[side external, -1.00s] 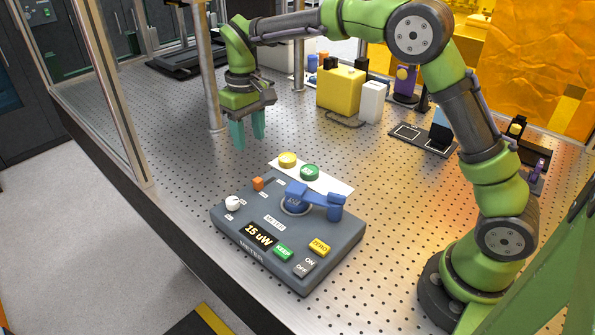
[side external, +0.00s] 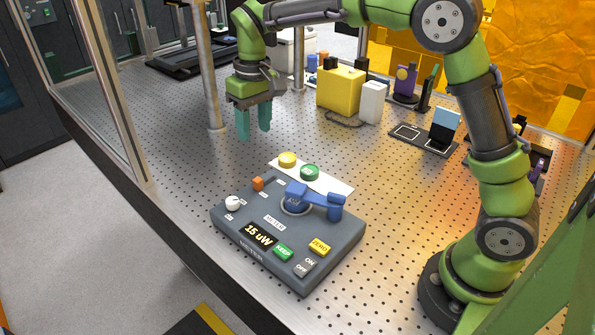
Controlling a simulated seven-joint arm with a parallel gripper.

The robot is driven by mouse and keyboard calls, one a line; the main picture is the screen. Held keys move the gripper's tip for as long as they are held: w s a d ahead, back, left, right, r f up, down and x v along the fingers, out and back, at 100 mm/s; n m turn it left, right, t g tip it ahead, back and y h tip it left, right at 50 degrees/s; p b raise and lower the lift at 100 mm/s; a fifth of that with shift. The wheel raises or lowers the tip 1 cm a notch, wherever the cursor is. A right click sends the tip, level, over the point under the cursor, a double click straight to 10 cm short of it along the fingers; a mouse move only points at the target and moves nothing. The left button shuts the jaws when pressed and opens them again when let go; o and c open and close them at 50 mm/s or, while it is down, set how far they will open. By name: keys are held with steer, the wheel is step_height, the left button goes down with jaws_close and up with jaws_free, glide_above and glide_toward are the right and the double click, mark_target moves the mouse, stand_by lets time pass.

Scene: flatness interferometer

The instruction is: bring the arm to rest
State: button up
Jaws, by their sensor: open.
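My gripper (side external: 254,132) hangs above the perforated optical table (side external: 180,150), behind the grey meter box and in front of the yellow block. Its two teal fingers point down and stand apart with nothing between them. The meter box (side external: 342,252) lies on the table at the front. It has a blue lever knob (side external: 318,201), a white knob, an orange knob, several labelled buttons and a display (side external: 258,235) reading 15 uW.
A white strip (side external: 335,183) with a yellow button (side external: 287,159) and a green button (side external: 310,172) lies behind the meter. A yellow block (side external: 341,90) and white block (side external: 372,102) stand farther back. A metal post (side external: 212,80) rises left of my gripper.

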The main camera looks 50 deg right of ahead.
steer(key=s+d+r+m+t, duration=0.1)
steer(key=s+t, duration=0.1)
steer(key=s, duration=0.6)
steer(key=s+d+r+m+t+y, duration=0.1)
steer(key=s+d+t, duration=0.1)
steer(key=s, duration=0.6)
steer(key=s+d+r+m+t, duration=0.1)
steer(key=s+r+t, duration=0.1)
steer(key=s, duration=0.6)
steer(key=shift+d+m+t+y, duration=0.15)
steer(key=shift+m+t+y, duration=0.15)
steer(key=shift+y, duration=0.1)
steer(key=shift+r, duration=0.1)
steer(key=shift+c, duration=0.3)
